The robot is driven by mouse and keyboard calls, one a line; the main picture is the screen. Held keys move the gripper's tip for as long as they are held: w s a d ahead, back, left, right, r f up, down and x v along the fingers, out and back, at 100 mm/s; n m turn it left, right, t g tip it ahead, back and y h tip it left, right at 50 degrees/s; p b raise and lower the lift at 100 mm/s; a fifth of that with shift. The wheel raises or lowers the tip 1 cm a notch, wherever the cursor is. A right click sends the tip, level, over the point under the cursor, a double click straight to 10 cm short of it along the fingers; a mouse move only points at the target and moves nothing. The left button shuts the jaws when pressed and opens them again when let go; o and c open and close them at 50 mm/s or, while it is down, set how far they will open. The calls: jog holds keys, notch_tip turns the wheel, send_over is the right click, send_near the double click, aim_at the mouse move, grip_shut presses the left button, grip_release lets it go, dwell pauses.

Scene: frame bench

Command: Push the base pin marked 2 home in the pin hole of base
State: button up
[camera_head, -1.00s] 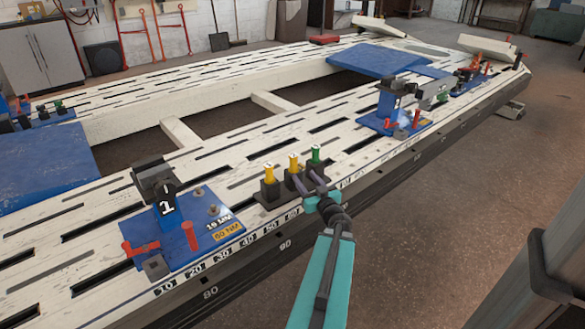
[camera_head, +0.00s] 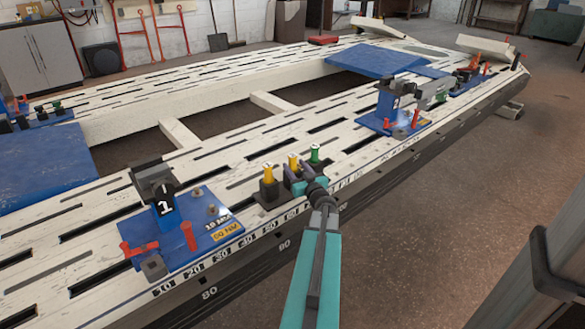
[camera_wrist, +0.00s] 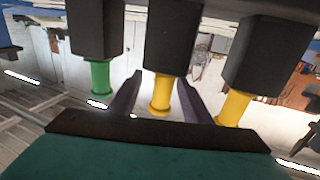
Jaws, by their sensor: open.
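A yellow pin (camera_head: 293,161) stands in the middle one of three black holders. My gripper (camera_head: 301,183) is low in front of that holder. In the wrist view its open fingers (camera_wrist: 158,82) lie on either side of the middle yellow pin (camera_wrist: 161,96), and no grip on it shows. A second yellow pin (camera_head: 268,173) and a green pin (camera_head: 315,154) stand in the holders to either side. I cannot read a 2 on any pin. A blue base (camera_head: 205,235) carries a post marked 1 and a red pin (camera_head: 189,236); its pin hole cannot be made out.
The slotted white bench (camera_head: 110,238) has a numbered front edge. Another blue base (camera_head: 393,124) with a post and red pins stands farther back to the right. A blue panel (camera_head: 375,60) lies at the far side. The floor right of the bench is clear.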

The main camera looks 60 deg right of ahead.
jog(key=x, duration=0.5)
jog(key=shift+w+a+r+b, duration=0.15)
jog(key=shift+w+a+b, duration=0.05)
jog(key=shift+w+b, duration=0.1)
dwell(0.7)
grip_shut()
notch_tip(320, 180, up, 10)
jog(key=p, duration=0.2)
dwell(0.6)
dwell(0.5)
